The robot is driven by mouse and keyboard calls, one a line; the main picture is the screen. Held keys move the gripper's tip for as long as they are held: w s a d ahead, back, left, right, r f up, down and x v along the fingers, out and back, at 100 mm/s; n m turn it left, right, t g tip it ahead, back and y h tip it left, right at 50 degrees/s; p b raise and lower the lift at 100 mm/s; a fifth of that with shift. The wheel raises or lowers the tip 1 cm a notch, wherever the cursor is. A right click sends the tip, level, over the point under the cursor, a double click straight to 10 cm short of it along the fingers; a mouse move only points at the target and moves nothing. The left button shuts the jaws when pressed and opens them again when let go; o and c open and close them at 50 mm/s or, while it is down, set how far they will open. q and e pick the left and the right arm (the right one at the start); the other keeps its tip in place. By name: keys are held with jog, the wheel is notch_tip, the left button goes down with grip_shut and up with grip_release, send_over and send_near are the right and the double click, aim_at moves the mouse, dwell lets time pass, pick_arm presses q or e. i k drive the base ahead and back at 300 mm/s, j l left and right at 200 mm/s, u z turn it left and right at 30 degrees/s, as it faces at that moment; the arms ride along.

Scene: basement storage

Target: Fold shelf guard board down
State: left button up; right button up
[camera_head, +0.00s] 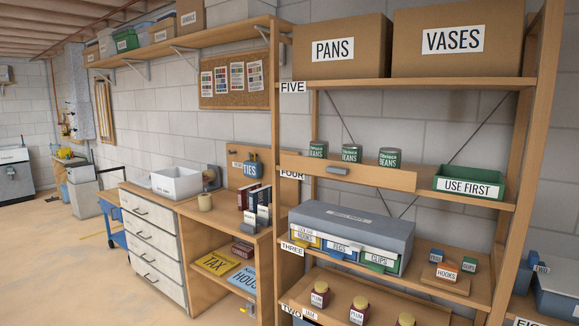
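The guard board (385,177) is a plain wooden board along the front of the shelf marked FOUR. It stands upright and covers the left and middle part of that shelf's front edge. A small grey handle (337,170) sits on its front face. Three green bean cans, a left one (318,149), a middle one (351,154) and a right one (389,157), show behind the board, their lower parts hidden by it. A green USE FIRST tray (468,184) stands to the right of the board. Neither of my grippers is in view.
PANS (340,49) and VASES (457,40) boxes stand on shelf FIVE above. A grey drawer organizer (352,226) sits on shelf THREE below. Jars, one labelled PLUM (320,294), stand on shelf TWO. A workbench with a white bin (176,183) is left. Floor at lower left is clear.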

aim_at(387, 177)
jog(key=i+j+z, duration=0.1)
jog(key=i, duration=0.3)
jog(key=i+j+z, duration=0.1)
jog(key=i, duration=0.3)
jog(key=i+j+z, duration=0.15)
jog(key=i, duration=0.25)
jog(key=i+j+z, duration=0.7)
jog(key=j, duration=0.15)
jog(key=i+j+z, duration=0.15)
jog(key=j, duration=0.2)
jog(key=i+j+z, duration=0.15)
jog(key=j, duration=0.2)
jog(key=j+z, duration=0.15)
jog(key=j, duration=0.2)
jog(key=l+u, duration=0.5)
jog(key=l, duration=0.55)
